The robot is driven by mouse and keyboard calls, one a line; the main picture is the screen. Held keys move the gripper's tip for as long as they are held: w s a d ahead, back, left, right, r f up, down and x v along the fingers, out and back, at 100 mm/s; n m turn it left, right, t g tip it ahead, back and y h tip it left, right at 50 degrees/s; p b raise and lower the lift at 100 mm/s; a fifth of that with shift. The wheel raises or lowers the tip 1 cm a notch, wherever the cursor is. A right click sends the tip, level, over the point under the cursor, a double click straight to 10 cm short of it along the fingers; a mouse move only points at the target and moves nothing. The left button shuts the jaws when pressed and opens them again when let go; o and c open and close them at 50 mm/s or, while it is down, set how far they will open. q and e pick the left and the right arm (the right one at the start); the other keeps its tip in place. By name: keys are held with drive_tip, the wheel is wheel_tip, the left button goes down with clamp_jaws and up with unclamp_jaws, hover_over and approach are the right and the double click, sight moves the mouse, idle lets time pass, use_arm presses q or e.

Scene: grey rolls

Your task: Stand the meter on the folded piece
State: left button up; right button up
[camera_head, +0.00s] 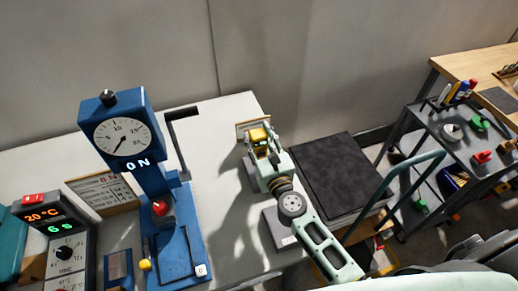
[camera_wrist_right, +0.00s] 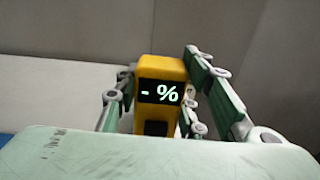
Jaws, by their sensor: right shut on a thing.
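A grey piece (camera_head: 250,175) lies partly hidden under the gripper, and a flat grey piece with a white label (camera_head: 272,228) lies nearer. I cannot tell which is the folded piece. My left gripper is not in view.
A blue press with a dial (camera_head: 122,136) stands left on the white table (camera_head: 226,110). A red-and-green-display timer box (camera_head: 62,228) is further left. A dark slab (camera_head: 325,172) lies right of my arm. A grey cart (camera_head: 450,150) with bottles and tools stands at the right.

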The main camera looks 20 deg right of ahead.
sight(261, 152)
wheel_tip(261, 152, down, 3)
drive_tip(key=shift+d+f+b, duration=0.1)
drive_tip(key=shift+f+b, duration=0.1)
drive_tip(key=shift+b, duration=0.55)
drive_tip(key=o, duration=1.3)
drive_tip(key=shift+f, duration=0.1)
